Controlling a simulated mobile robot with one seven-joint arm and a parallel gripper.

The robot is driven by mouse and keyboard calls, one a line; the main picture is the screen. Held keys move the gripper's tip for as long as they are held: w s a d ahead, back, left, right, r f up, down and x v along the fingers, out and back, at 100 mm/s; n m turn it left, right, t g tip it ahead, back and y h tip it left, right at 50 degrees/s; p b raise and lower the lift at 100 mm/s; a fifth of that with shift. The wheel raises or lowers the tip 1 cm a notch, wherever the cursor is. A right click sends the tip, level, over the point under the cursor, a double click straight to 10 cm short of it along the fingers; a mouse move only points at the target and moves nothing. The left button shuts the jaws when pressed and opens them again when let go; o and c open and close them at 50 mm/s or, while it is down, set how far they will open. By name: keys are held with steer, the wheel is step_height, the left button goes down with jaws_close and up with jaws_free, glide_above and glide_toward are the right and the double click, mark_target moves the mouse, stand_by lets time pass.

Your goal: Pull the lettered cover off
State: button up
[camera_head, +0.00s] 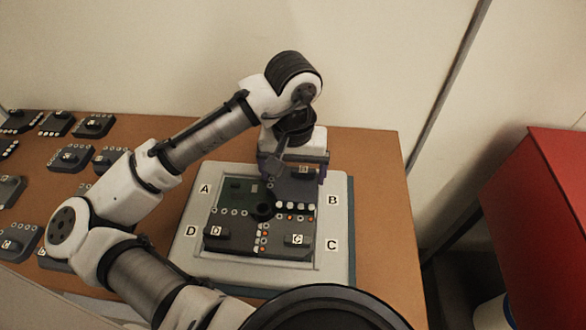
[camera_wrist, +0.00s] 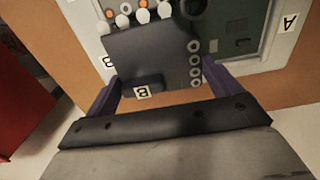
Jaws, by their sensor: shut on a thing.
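My gripper (camera_head: 294,170) is shut on the dark cover lettered B (camera_head: 307,184), with a purple finger at each side of it. In the wrist view the B cover (camera_wrist: 150,58) lies between the fingers of my gripper (camera_wrist: 158,80). It overlaps the frame's edge there and looks raised, but I cannot tell by how much. The pale frame (camera_head: 333,222) carries letters A, B, C and D. The D cover (camera_head: 212,240) and C cover (camera_head: 292,246) lie in its lower quarters. The A quarter (camera_head: 238,188) shows bare green board.
The frame rests on a brown table (camera_head: 385,200). Several dark lettered covers (camera_head: 72,157) lie on the table's left side. A red cabinet (camera_head: 545,220) stands off the table's right edge. The wall (camera_head: 130,60) is close behind. The table strip right of the frame is clear.

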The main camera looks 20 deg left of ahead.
step_height(320, 180, up, 14)
steer(key=p, duration=0.9)
steer(key=shift+f+p, duration=0.15)
steer(key=shift+p, duration=0.25)
